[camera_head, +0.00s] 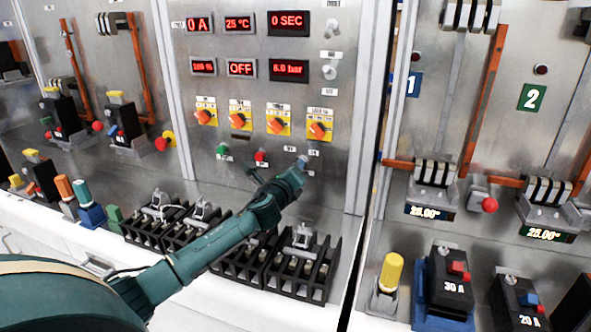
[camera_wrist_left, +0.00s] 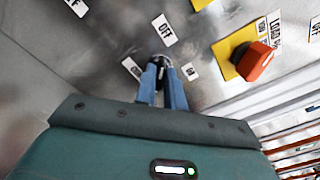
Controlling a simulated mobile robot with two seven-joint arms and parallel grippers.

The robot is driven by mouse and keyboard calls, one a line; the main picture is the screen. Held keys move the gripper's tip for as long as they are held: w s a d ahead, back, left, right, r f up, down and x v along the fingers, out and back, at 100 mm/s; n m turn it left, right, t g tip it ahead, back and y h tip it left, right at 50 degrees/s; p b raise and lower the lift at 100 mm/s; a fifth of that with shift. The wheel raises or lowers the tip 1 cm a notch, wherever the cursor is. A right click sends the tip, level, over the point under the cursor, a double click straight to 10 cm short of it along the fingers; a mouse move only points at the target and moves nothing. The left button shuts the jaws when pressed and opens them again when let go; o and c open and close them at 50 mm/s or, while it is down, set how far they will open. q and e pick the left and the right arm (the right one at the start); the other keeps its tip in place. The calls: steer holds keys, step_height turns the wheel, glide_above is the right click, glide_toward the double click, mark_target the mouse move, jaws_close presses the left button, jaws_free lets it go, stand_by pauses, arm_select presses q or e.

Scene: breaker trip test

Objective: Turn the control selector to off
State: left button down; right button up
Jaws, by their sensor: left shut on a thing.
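My left gripper (camera_head: 301,163) reaches in from the left to the lower right of the central metal panel. In the left wrist view its two blue fingers (camera_wrist_left: 162,84) are shut on a small dark knob, the control selector (camera_wrist_left: 160,60), at the panel face. An OFF label (camera_wrist_left: 162,29) stands above the knob, and small labels (camera_wrist_left: 132,68) sit at its sides. The fingers hide most of the knob, so I cannot tell which way it points. In the head view my arm and gripper cover it. My right gripper is not in view.
Orange rotary knobs on yellow plates (camera_head: 319,127) sit just above my gripper; one shows close by in the wrist view (camera_wrist_left: 255,62). A red button (camera_head: 261,156) is to the left. Black terminal blocks (camera_head: 303,262) stand below my arm. Red displays (camera_head: 241,68) are higher up.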

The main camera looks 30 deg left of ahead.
arm_select(q)
steer(key=shift+n, duration=0.4)
steer(key=c, duration=1.5)
jaws_free()
steer(key=shift+s, duration=0.15)
steer(key=b+v, duration=0.2)
steer(key=v, duration=1.1)
steer(key=shift+a, duration=0.1)
steer(key=shift+f, duration=0.15)
